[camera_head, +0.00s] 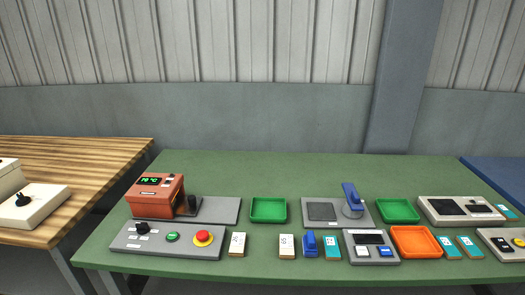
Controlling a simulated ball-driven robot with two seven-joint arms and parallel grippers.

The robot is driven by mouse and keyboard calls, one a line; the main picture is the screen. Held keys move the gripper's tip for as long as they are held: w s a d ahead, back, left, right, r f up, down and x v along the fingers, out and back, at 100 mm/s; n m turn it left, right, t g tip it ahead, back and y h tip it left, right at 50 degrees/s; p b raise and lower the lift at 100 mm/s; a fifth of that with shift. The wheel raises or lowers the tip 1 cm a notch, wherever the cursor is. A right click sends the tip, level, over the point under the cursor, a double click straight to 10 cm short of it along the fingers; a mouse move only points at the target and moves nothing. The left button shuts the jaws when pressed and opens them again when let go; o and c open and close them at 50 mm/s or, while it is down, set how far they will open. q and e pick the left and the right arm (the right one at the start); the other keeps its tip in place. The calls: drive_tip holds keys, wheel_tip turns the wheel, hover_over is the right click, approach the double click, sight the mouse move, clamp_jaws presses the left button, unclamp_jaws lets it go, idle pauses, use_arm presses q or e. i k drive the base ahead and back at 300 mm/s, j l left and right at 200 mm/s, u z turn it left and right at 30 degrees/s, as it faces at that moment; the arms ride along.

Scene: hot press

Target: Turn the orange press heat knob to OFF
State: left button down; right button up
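The orange press (156,196) stands at the left of the green table, with a lit green display that seems to read 70 °C. In front of it lies a grey control panel (165,248) with a black knob (142,228) at its left, a green button (172,237) in the middle and a red button (203,238) on a yellow ring at the right. The knob's pointer setting is too small to read. Neither of my grippers shows in the head view.
The green table (290,170) is bare along its back. Trays, small cards, a blue-handled device (352,199) and grey devices fill its front half. A wooden table (75,165) at left holds a white box with a black knob (23,199).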

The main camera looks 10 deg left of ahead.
sight(142, 228)
drive_tip(key=u, duration=1.2)
